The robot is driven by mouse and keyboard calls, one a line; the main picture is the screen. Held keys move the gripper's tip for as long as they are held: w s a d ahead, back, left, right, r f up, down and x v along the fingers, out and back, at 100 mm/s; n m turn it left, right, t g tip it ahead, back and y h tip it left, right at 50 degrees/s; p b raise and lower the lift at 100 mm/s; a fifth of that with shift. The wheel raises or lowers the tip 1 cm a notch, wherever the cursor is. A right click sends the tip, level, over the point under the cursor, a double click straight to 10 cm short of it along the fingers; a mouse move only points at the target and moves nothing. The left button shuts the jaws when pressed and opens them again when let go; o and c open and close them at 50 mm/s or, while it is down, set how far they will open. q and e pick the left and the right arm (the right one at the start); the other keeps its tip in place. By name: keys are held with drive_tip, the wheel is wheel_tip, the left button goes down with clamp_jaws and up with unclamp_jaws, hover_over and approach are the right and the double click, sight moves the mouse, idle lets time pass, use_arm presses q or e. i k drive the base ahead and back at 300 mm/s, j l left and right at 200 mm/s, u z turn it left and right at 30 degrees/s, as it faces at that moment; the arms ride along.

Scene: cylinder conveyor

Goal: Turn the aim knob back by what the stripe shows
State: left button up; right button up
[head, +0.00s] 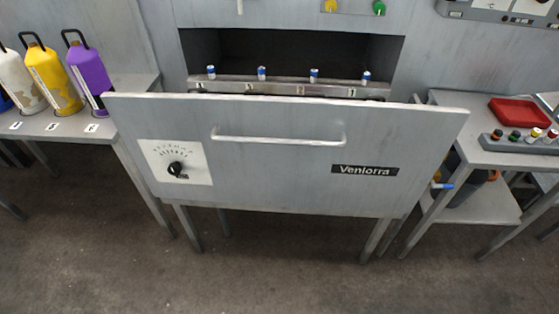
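The aim knob (175,169) is a small black dial on a white scale plate (190,162). The plate sits at the left of a large grey front panel (270,180) marked "Veniorra". The scale marks fan out above the knob; its exact pointer setting is too small to read. No stripe can be made out for certain. Several small blue-and-white cylinders (262,73) stand in a row on a metal ledge behind the panel. Neither of my grippers is in view.
A long handle (278,137) crosses the panel. Yellow (50,78) and purple (88,72) bottles stand with others on the left table. The right table holds a red tray (518,112) and a grey rack (519,144) of coloured pegs. The floor in front is clear.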

sight(175, 169)
drive_tip(key=i+l, duration=1.1)
drive_tip(key=l, duration=0.2)
